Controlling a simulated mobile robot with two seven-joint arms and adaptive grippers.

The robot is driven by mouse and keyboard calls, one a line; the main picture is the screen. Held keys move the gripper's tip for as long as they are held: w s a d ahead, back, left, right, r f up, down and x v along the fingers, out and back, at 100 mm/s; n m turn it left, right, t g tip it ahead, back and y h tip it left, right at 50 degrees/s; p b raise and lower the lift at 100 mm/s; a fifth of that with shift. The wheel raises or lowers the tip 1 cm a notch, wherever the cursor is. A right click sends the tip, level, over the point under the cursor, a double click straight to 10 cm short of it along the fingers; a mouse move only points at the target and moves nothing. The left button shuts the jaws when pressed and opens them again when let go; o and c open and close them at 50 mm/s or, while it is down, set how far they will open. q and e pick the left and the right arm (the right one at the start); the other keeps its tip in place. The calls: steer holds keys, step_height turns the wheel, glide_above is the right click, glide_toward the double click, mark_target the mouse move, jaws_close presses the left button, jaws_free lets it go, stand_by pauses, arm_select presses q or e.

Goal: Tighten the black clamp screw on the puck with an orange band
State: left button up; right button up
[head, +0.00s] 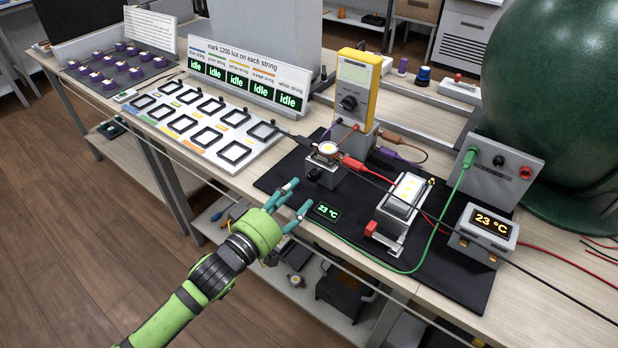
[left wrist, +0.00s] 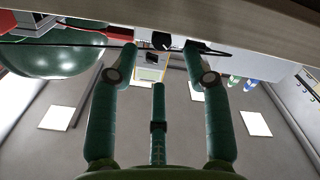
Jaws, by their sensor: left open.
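A puck with an orange band (head: 327,149) sits on top of a small grey clamp block on the black mat (head: 268,181). The black clamp screw (head: 314,173) is on the block's near side, facing my left gripper. My left gripper (head: 294,199) is open and empty, with its teal fingers spread at the mat's front edge, short of the screw and apart from it. In the left wrist view the fingers (left wrist: 160,52) are spread, and a small black knob, probably the screw, shows beyond and between their tips. My right gripper is not in view.
A red clip lead (head: 354,163) reaches the clamp block from the right. A yellow meter (head: 356,85) stands behind it. A lamp fixture (head: 404,195) and a temperature box (head: 484,235) stand farther right.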

mark_target(311, 178)
arm_select(q)
steer(key=x, duration=0.5)
steer(key=shift+w, duration=0.15)
